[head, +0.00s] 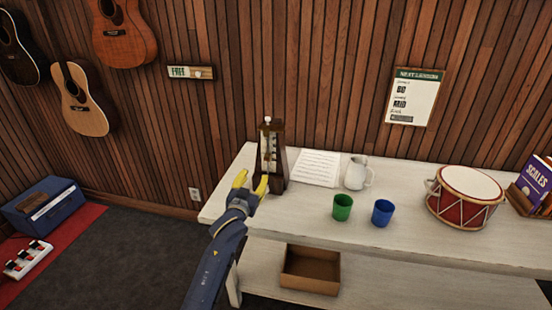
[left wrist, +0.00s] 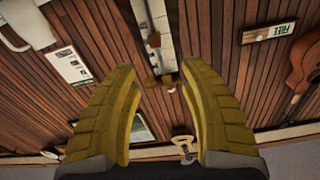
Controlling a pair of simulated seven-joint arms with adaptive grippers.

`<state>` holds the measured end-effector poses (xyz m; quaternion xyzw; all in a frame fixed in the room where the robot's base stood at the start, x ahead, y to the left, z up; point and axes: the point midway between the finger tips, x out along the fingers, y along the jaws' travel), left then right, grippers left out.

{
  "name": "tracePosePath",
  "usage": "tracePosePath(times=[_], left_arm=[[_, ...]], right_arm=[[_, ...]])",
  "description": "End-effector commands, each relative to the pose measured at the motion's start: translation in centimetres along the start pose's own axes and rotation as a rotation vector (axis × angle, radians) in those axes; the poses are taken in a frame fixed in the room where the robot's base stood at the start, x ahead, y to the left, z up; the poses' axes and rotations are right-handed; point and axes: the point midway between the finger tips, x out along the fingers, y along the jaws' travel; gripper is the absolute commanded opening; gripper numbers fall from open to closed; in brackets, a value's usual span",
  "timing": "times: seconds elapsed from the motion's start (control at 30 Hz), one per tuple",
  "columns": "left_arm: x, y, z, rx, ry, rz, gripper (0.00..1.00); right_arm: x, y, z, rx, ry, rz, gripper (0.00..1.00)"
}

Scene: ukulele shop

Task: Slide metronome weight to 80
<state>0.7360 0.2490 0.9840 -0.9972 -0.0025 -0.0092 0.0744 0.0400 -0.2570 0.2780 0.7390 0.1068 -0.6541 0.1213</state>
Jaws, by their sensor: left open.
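The metronome (head: 273,155) is a dark wooden upright case with a pale front scale, standing at the left end of the white table. My left gripper (head: 252,184), with yellow fingers, is open just left of and in front of its lower part. In the left wrist view the gripper (left wrist: 160,95) is open and empty, with the metronome's pale scale strip (left wrist: 161,30) beyond the fingertips at the top. A small weight-like piece (left wrist: 154,41) shows on the strip. The scale's numbers are too small to read. My right gripper is out of view.
On the table (head: 300,214) are a paper sheet (head: 318,167), a white jug (head: 357,173), a green cup (head: 342,207), a blue cup (head: 382,212) and a red drum (head: 464,197). A cardboard box (head: 310,268) sits on the lower shelf. A lesson board (head: 415,97) hangs behind.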

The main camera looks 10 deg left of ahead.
Motion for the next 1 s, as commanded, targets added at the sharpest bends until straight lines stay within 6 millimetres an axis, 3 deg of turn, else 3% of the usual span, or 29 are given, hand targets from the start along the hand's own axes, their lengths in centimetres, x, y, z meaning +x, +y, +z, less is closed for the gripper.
tracePosePath(times=[0.1, 0.2, 0.37, 1.0], left_arm=[[-2.1, 0.2, -0.1, -0.077, -0.013, -0.014, 0.44], [-2.9, 0.1, -0.2, -0.112, -0.019, -0.021, 0.44], [-2.5, 0.1, -0.2, -0.127, -0.022, -0.024, 0.44], [8.1, -0.1, 0.0, -0.124, -0.021, -0.023, 0.44]], right_arm=[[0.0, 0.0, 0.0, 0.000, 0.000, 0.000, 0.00], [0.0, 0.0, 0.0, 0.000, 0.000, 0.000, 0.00], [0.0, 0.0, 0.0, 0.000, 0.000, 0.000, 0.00], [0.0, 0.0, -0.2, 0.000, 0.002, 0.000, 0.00]])
